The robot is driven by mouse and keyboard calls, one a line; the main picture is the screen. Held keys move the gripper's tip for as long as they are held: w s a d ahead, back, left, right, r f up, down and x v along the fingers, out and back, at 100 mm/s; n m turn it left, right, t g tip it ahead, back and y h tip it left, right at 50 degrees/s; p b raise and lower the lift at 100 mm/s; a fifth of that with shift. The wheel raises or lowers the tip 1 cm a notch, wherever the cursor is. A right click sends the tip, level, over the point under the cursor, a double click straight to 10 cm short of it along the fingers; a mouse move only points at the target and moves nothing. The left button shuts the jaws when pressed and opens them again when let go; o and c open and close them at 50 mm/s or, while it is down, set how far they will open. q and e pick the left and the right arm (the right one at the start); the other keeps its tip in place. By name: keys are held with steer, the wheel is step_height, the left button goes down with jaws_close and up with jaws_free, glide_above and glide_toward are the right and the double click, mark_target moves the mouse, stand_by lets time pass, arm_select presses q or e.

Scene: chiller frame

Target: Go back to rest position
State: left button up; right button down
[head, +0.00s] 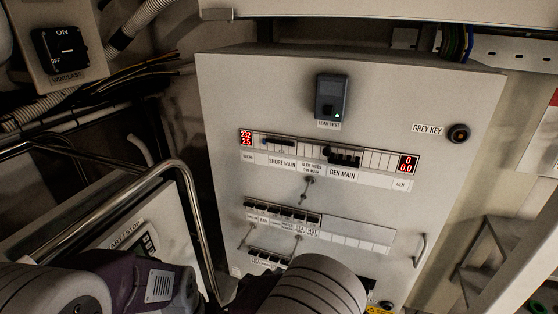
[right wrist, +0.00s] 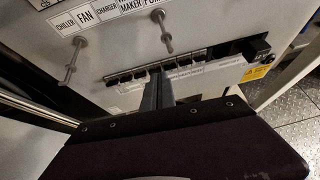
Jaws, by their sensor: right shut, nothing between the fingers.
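My right gripper (right wrist: 158,78) shows in the right wrist view with its slim dark fingers together and nothing between them. Its tips lie in front of the lowest breaker row (right wrist: 190,62) of the panel; I cannot tell whether they touch it. In the head view my purple and pale arm links fill the bottom edge, and the right gripper's fingers are hidden behind them. My left gripper is not in view.
A bent metal rail (head: 190,195) rises at the left.

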steer(key=s+d+m+g+h+p, duration=0.25)
steer(key=d+m+g, duration=0.25)
steer(key=d+m, duration=0.5)
steer(key=s+d+r+m+g+y+p, duration=0.1)
steer(key=s+d+m+g+y+p, duration=0.1)
steer(key=m, duration=0.9)
steer(key=s+d+r+m+g+y+p, duration=0.2)
steer(key=s+d+m+y, duration=0.3)
steer(key=s+m, duration=0.4)
steer(key=shift+d+m+g, duration=0.6)
steer(key=shift+d+m, duration=0.25)
steer(key=shift+m, duration=0.15)
